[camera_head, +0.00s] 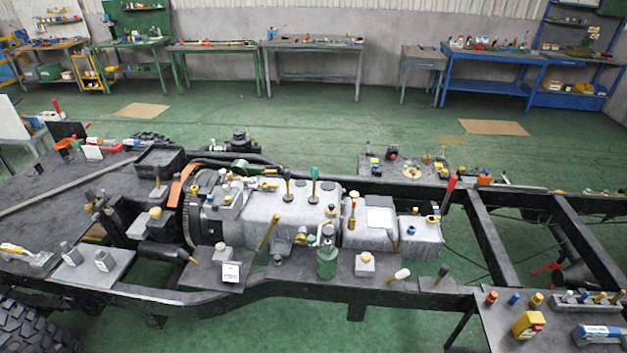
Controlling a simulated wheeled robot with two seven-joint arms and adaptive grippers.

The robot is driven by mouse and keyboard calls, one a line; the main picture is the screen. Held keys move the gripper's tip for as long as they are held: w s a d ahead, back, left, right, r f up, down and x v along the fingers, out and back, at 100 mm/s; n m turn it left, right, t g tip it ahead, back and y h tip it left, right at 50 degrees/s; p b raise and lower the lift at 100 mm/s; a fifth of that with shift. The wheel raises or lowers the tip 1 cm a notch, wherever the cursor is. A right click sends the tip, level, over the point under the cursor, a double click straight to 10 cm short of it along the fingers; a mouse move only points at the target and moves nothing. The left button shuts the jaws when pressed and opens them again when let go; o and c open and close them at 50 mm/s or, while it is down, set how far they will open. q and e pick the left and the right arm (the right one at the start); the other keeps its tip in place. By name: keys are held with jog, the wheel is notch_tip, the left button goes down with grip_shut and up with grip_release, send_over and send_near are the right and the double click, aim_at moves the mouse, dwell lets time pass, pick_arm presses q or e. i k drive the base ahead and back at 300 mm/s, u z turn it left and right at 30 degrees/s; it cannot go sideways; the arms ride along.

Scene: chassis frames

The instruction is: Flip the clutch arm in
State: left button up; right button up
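A truck chassis frame (330,292) carries a grey gearbox and clutch assembly (262,215). Several levers stand on or beside it. A yellow lever (268,232) leans to the right at the housing's near side. A green-topped lever (314,174) and a yellow-stemmed lever (287,178) stand upright on top. A white-tipped lever (401,274) lies low at the near rail. I cannot tell which of these is the clutch arm. Neither of my grippers is in view.
Workbenches line the back wall. The green floor between is mostly clear.

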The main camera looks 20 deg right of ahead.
aim_at(276, 218)
jog(key=z, duration=1.15)
jog(key=i, duration=0.5)
jog(key=u, duration=1.9)
